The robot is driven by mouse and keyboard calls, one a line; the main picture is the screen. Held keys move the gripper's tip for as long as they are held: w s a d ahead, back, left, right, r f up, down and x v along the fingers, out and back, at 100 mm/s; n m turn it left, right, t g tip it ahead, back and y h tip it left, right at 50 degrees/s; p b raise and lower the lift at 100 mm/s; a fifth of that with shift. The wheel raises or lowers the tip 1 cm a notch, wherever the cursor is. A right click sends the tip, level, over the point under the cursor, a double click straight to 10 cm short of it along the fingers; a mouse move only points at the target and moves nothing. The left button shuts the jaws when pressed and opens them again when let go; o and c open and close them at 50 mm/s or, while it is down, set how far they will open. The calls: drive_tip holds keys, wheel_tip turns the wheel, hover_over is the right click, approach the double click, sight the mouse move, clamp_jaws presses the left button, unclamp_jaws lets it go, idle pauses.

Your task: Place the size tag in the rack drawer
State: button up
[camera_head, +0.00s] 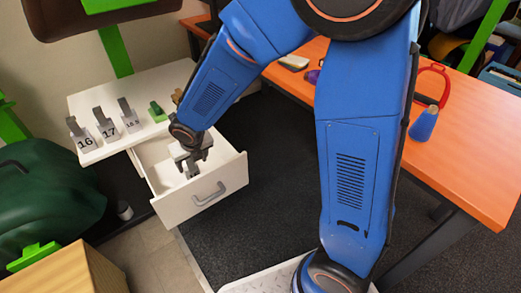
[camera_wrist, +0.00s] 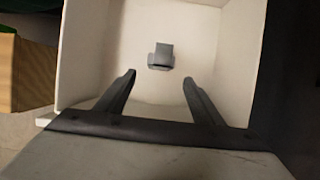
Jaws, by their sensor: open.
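The rack drawer (camera_head: 203,195) is pulled open below the white rack top. In the wrist view the drawer (camera_wrist: 118,50) surrounds the view between my fingers. A small grey tag (camera_wrist: 161,58) lies on the drawer floor in the wrist view, apart from my fingertips. Its number cannot be read. My gripper (camera_head: 190,165) is over the drawer, pointing down into it. In the wrist view my gripper (camera_wrist: 158,82) has its two fingers spread with nothing between them. In the head view my gripper largely hides the tag.
Tags marked 16 (camera_head: 82,137), 17 (camera_head: 107,127) and another (camera_head: 129,117) stand on the white rack top (camera_head: 150,85), near a green block (camera_head: 157,112). An orange table (camera_head: 455,135) holds a blue cone (camera_head: 424,124) at right. A wooden box (camera_head: 70,272) is at lower left.

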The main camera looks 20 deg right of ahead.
drive_tip(key=s+d+r+m+h, duration=0.1)
drive_tip(key=s+d+r+m, duration=0.3)
drive_tip(key=d+r+m, duration=0.45)
drive_tip(key=s+d+r+m, duration=0.4)
drive_tip(key=d+r+m, duration=0.1)
drive_tip(key=d+m, duration=0.6)
drive_tip(key=s+d+r+m, duration=0.2)
drive_tip(key=s+d+m, duration=0.2)
drive_tip(key=s+m, duration=0.5)
drive_tip(key=s+d+r+m, duration=0.3)
drive_tip(key=s+d+m, duration=0.2)
drive_tip(key=s+m, duration=0.4)
drive_tip(key=shift+r+m, duration=0.15)
drive_tip(key=shift+m, duration=0.7)
